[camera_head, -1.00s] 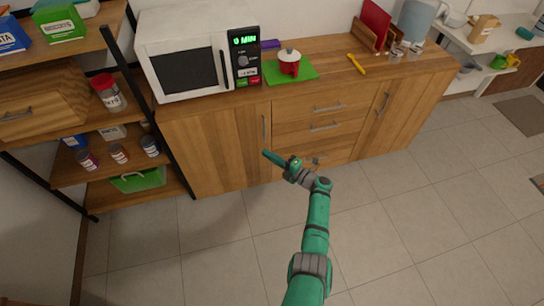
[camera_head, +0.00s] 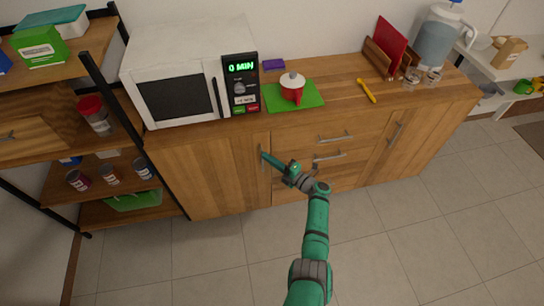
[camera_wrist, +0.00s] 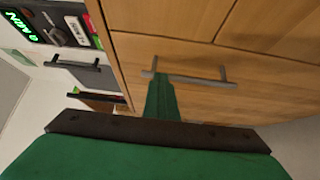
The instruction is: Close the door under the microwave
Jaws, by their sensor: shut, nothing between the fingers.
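The wooden door (camera_head: 205,175) is below the white microwave (camera_head: 185,75). It looks flush or nearly flush with the cabinet front; a small gap cannot be made out. Its upright bar handle is near its right edge, partly behind my gripper (camera_head: 265,155). My gripper is shut and empty, with its tip at the upper part of the handle. In the wrist view, the shut green fingers (camera_wrist: 160,98) reach the end of the grey handle (camera_wrist: 195,79), seen lying sideways; contact cannot be told for sure.
Drawers (camera_head: 320,136) with bar handles are just right of the door. A shelf (camera_head: 108,170) with cans stands at the left. A red pot (camera_head: 291,90) on a green board (camera_head: 310,97) is on the counter. The tiled floor in front is clear.

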